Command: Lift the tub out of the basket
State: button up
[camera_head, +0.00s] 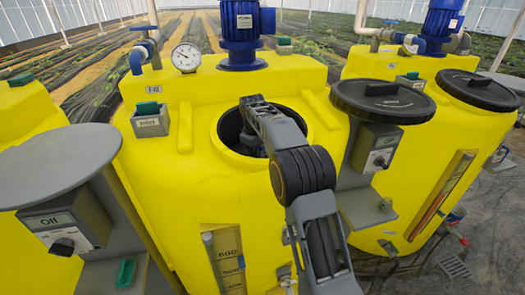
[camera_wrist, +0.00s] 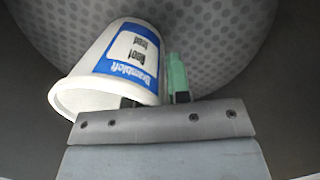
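The white tub (camera_wrist: 105,85) with a blue and white label shows in the wrist view, tilted, its wide rim toward the lower left. It is inside the basket (camera_wrist: 225,35), whose grey perforated floor shows behind it. My gripper (camera_wrist: 156,100) is right at the tub's near side; one dark finger part overlaps the rim and another lies just right of the tub. Whether the fingers grip the wall is unclear. A green piece (camera_wrist: 177,73) stands beside the tub by the right finger. In the head view my gripper, tub and basket are hidden inside the tank's opening.
My arm reaches down through the round opening (camera_head: 228,128) of the middle yellow tank (camera_head: 165,210). A gauge (camera_head: 186,58) and blue motor (camera_head: 241,30) stand behind it. A black lid (camera_head: 383,100) and a control box (camera_head: 374,148) are close on the right, a grey stand (camera_head: 62,160) on the left.

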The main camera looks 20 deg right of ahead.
grip_shut()
jog(key=shift+r, duration=0.1)
